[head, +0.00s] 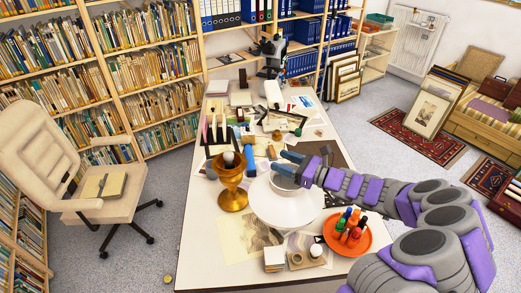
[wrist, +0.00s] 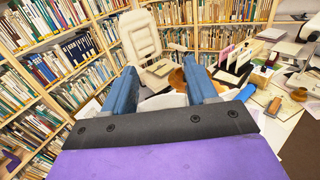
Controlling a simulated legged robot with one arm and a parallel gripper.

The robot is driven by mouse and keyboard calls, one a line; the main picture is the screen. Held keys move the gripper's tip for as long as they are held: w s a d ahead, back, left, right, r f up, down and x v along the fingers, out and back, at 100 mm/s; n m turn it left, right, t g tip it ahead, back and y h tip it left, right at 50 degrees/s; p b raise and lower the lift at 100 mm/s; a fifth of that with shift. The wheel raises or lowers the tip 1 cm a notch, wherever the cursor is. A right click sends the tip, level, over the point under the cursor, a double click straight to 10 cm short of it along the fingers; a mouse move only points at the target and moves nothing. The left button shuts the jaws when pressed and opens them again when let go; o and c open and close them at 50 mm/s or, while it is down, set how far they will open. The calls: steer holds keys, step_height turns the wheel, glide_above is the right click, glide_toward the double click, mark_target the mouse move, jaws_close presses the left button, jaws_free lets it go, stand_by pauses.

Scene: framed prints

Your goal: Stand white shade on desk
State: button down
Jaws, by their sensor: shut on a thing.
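The white shade (head: 283,210) is a wide, pale round form with a narrower collar at its top. In the head view it is over the near part of the white desk (head: 198,255). My gripper (head: 290,168) has its blue fingers shut on the collar. I cannot tell whether the shade's lower rim touches the desk. In the wrist view the gripper (wrist: 165,92) shows its two blue fingers, with a bit of the white shade (wrist: 164,102) between them; the rest is hidden behind the gripper body.
A brass goblet-like vessel (head: 232,192) stands close left of the shade. An orange dish (head: 347,236) with several markers is close right. A microscope (head: 271,52) stands at the far end.

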steer(key=s+d+f+m+t+h, duration=0.1)
steer(key=s+d+f+t, duration=0.1)
steer(key=d, duration=0.7)
steer(key=shift+s+d+f, duration=0.2)
steer(key=shift+d+f, duration=0.15)
steer(key=shift+f, duration=0.4)
